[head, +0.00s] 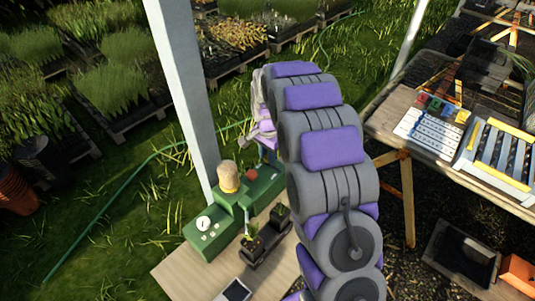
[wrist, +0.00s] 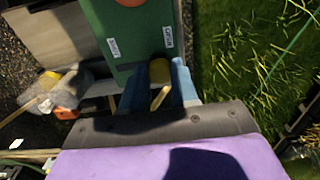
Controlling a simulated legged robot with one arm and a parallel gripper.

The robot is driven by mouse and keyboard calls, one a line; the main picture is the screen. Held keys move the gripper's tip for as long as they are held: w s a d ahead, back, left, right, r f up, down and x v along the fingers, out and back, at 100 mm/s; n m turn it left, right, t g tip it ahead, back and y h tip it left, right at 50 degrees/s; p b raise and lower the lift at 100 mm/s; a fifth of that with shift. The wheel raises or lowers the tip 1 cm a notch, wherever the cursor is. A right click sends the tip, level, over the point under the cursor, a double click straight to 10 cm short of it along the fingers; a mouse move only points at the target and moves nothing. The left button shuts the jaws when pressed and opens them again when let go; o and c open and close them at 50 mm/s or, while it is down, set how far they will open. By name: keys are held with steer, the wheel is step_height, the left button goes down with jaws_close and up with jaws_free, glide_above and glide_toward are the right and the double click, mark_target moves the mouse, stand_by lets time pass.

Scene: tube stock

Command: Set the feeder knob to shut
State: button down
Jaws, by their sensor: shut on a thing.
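The green feeder (head: 210,238) stands on a pale board in the head view. Its green end face (wrist: 130,25) fills the upper middle of the wrist view. In the head view my arm hides the knob.
An orange round part (head: 252,174) and a tan-topped yellow part (head: 229,178) are on the feeder. A pale post (head: 180,90) rises close behind. A workbench (head: 400,100) stands to the right.

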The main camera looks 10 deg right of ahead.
steer(key=s+d, duration=0.1)
steer(key=s, duration=0.1)
steer(key=s+d+p, duration=0.1)
steer(key=s, duration=0.1)
steer(key=shift+d, duration=0.4)
steer(key=c, duration=0.9)
jaws_free()
steer(key=shift+o, duration=0.3)
steer(key=shift+d, duration=0.1)
step_height(320, 180, up, 17)
steer(key=p, duration=0.3)
steer(key=shift+r, duration=0.15)
steer(key=s+a+r+n+g, duration=0.1)
steer(key=s+n, duration=0.4)
steer(key=s, duration=1.4)
steer(key=s+a+r+n, duration=0.1)
steer(key=s+n, duration=0.4)
steer(key=s, duration=1.4)
steer(key=shift+a+r+n+g, duration=0.25)
steer(key=shift+a+n+g, duration=0.15)
steer(key=shift+a, duration=0.05)
